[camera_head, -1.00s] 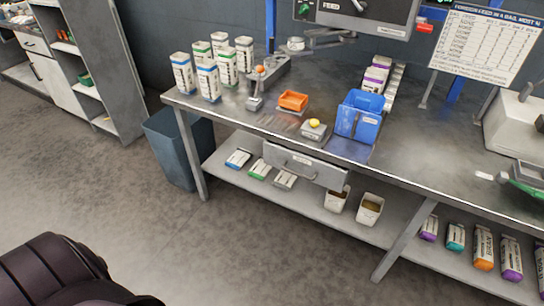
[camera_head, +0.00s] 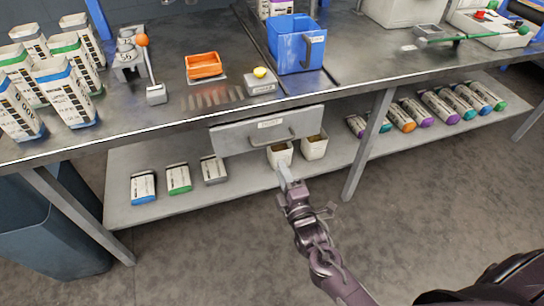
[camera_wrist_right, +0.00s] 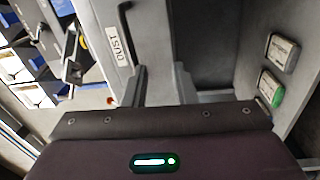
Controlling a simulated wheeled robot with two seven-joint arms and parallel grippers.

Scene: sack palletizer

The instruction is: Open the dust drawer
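The dust drawer (camera_head: 240,137) is a grey, wide-fronted drawer under the workbench's front edge, with a bar handle (camera_head: 290,135) and a small label. It looks shut. In the right wrist view the drawer front (camera_wrist_right: 108,20) shows its DUST label and the dark handle (camera_wrist_right: 124,22). My right gripper (camera_head: 285,175) is below and in front of the drawer, apart from the handle. In the wrist view its two fingers (camera_wrist_right: 160,86) are spread with nothing between them. My left gripper is not in view.
The workbench (camera_head: 200,30) holds an orange tray (camera_head: 203,65), a blue bin (camera_head: 290,50) and several white bags at left. Open floor lies in front.

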